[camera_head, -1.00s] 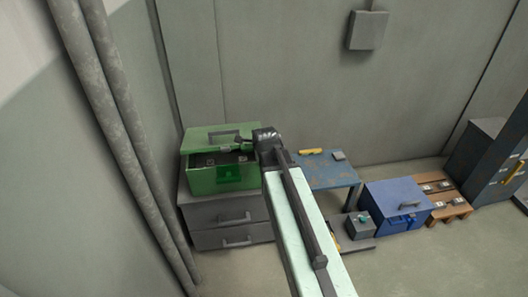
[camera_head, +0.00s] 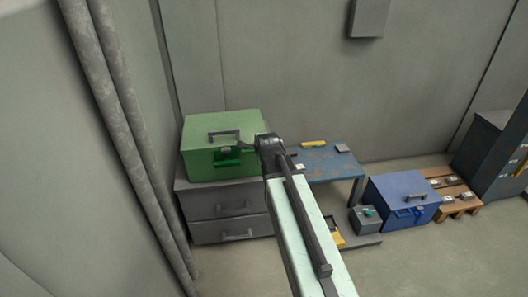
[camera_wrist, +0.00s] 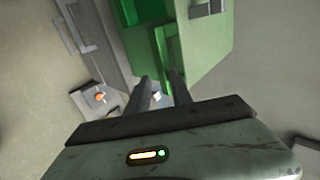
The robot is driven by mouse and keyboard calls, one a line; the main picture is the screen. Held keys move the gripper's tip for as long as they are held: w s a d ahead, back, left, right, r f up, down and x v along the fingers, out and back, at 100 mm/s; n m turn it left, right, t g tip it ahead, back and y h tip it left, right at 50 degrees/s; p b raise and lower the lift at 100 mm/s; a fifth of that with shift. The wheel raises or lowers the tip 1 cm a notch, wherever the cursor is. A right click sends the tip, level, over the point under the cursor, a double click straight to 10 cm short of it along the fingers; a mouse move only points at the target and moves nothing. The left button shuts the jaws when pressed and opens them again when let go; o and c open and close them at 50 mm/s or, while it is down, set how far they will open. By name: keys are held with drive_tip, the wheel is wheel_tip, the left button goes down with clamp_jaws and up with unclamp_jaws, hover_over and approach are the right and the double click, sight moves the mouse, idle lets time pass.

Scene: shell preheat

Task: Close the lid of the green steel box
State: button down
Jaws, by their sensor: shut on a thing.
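The green steel box (camera_head: 200,170) sits on a grey drawer cabinet by the left wall. Its lid (camera_head: 195,128) lies down over the box, with a dark handle (camera_head: 224,134) on top; the inside does not show. A brighter green latch piece (camera_head: 231,158) is on the front. My gripper (camera_head: 243,149) is at the front right of the box. In the wrist view its two fingers (camera_wrist: 162,80) are at a narrow green front part of the box (camera_wrist: 163,48), shut on it. I cannot tell whether a thin gap remains under the lid.
The grey drawer cabinet (camera_head: 215,207) stands under the box. To the right are a blue table (camera_head: 328,166) with a yellow item (camera_head: 313,143), a small grey box (camera_head: 363,219), a blue box (camera_head: 400,190) and a wooden pallet (camera_head: 462,193). Pipes (camera_head: 120,110) run along the left wall.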

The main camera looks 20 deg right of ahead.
drive_tip(key=shift+a+f, duration=0.45)
drive_tip(key=shift+f, duration=0.05)
drive_tip(key=c, duration=1.4)
unclamp_jaws()
drive_tip(key=shift+o, duration=0.2)
drive_tip(key=shift+w+d+f+g, duration=0.1)
drive_tip(key=shift+w+f+g, duration=0.05)
drive_tip(key=shift+f, duration=0.25)
drive_tip(key=shift+w+d+f+g, duration=0.1)
drive_tip(key=shift+w+f+g, duration=0.05)
drive_tip(key=shift+f, duration=0.25)
drive_tip(key=shift+r+p, duration=0.15)
drive_tip(key=shift+p, duration=0.15)
